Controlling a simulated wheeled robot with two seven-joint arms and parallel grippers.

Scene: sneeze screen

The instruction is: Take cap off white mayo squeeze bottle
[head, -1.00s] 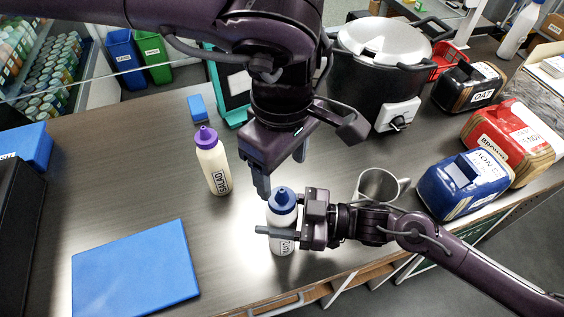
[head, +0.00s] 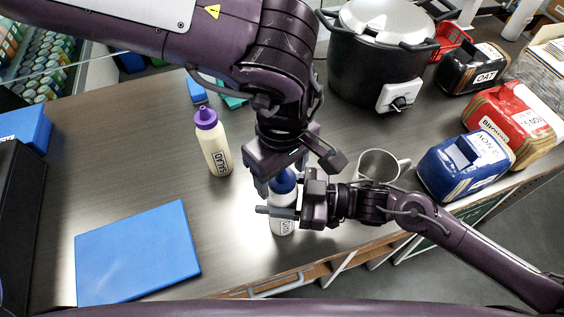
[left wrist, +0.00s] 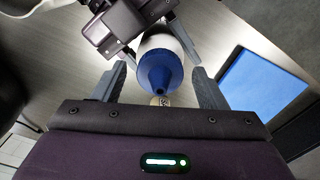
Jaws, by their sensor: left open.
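The white mayo squeeze bottle (head: 282,217) stands upright on the counter with its blue cap (head: 285,182) on. In the left wrist view the blue cap (left wrist: 160,72) points toward the camera, between the fingers. My left gripper (head: 280,185) is over the cap from above, open, with a finger on either side; in the left wrist view (left wrist: 160,85) gaps show between fingers and cap. My right gripper (head: 285,212) is at the bottle's body from the right, with one finger across its front. Its other finger is hidden, but the body sits between its jaws.
A cream bottle with a purple cap (head: 214,148) stands to the left. A blue board (head: 138,250) lies at front left. A metal mug (head: 378,166), a blue bag (head: 463,165) and a black cooker (head: 372,75) are to the right. Counter between board and bottles is clear.

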